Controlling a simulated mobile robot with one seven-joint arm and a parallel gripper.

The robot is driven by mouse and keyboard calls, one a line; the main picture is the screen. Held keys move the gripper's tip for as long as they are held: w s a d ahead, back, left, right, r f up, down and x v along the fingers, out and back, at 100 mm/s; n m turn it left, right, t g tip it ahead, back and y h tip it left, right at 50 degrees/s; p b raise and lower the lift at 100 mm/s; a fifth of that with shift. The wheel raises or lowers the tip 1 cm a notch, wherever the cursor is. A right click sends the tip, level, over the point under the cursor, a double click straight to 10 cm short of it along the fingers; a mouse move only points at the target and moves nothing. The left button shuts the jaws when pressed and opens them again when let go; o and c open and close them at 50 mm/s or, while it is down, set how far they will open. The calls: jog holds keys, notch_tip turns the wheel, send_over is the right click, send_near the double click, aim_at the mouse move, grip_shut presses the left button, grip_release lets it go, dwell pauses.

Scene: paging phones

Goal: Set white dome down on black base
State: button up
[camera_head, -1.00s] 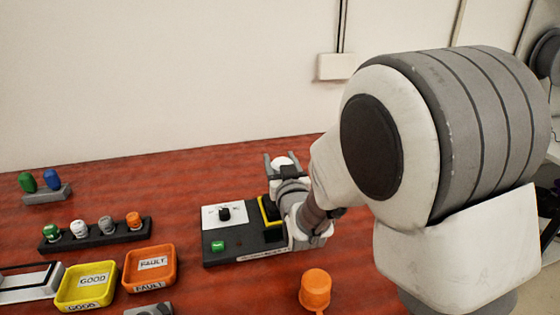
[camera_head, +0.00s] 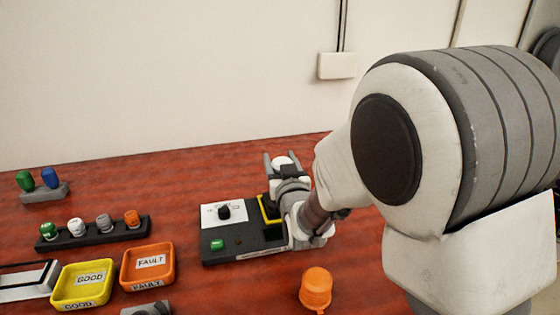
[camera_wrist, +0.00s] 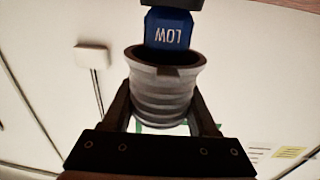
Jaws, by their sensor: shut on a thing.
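My gripper (camera_head: 281,161) is shut on the white dome, whose top (camera_head: 282,160) shows between the fingers in the head view. In the wrist view, which looks upside down, the fingers (camera_wrist: 165,112) hold the ribbed, greyish-white dome (camera_wrist: 165,98) by its sides, open rim toward the top of the picture. A black part at the top edge (camera_wrist: 170,4), perhaps the black base, adjoins the block. In the head view my gripper hides the base area.
A black tester box (camera_head: 225,243) with a dial and a yellow-edged slot stands just left of my gripper. An orange dome (camera_head: 316,287) stands in front. Yellow GOOD (camera_head: 67,296) and orange FAULT (camera_head: 126,280) trays and a rack of small coloured parts (camera_head: 95,238) are farther left.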

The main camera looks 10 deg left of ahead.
jog(key=shift+f+b, duration=1.1)
jog(key=shift+b, duration=0.7)
dwell(0.4)
jog(key=shift+f, duration=0.25)
dwell(0.5)
